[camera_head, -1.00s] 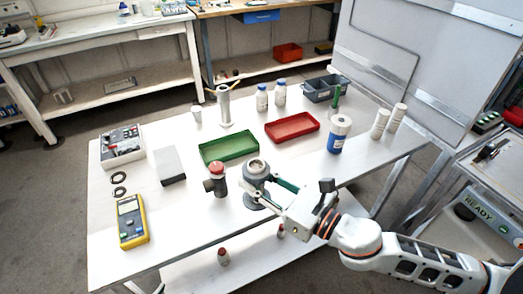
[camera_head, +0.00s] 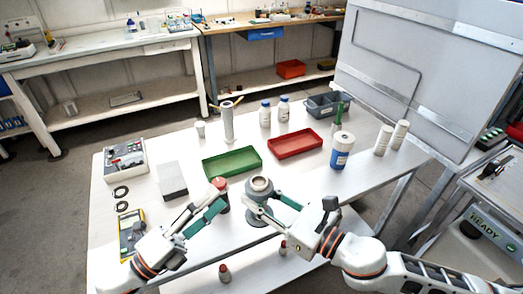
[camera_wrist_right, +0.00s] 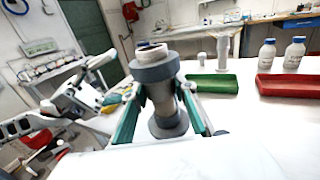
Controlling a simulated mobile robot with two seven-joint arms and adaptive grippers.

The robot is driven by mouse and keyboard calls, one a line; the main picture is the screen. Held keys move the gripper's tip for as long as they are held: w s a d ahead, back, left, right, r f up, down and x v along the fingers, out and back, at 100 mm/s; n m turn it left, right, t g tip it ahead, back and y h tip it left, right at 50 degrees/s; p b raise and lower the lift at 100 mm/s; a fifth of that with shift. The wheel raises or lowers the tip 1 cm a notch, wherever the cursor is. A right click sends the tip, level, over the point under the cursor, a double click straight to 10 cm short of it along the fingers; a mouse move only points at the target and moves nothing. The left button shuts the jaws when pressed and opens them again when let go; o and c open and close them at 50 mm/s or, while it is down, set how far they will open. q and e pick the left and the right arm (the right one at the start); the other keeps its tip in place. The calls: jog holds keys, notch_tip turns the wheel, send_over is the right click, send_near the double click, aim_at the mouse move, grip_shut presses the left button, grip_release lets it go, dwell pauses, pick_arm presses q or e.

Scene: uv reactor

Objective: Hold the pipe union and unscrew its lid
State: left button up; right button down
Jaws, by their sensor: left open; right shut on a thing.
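The pipe union (camera_head: 260,189) is a grey upright fitting with a wide collar and a pale ring at its top. It stands on the white table and shows large in the right wrist view (camera_wrist_right: 155,72). My right gripper (camera_head: 262,205) is shut on it, with a green-padded finger on either side in the wrist view. My left gripper (camera_head: 208,207) is open and empty, to the left of the union.
A green tray (camera_head: 232,163) and a red tray (camera_head: 295,144) lie behind the union. A grey box (camera_head: 172,180) and a yellow meter (camera_head: 131,230) are on the left. White-and-blue bottle (camera_head: 341,152) stands right. The table has clear room right of the union.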

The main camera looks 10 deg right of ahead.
pick_arm(q)
jog(key=d+r+m+g+h, duration=0.3)
jog(key=d+r+m+g, duration=0.9)
jog(key=d+m, duration=0.65)
jog(key=s+d+r+m+g+y, duration=0.35)
jog(key=d+m+y, duration=0.4)
jog(key=m, duration=1.15)
jog(key=m+t+y, duration=0.4)
jog(key=m+y, duration=0.4)
jog(key=y, duration=0.5)
send_over(262, 181)
notch_tip(262, 181, down, 2)
jog(key=shift+d+f+g, duration=0.1)
jog(key=shift+d+g, duration=0.05)
jog(key=shift+g, duration=0.1)
jog(key=shift+a, duration=0.2)
jog(key=shift+f, duration=3.85)
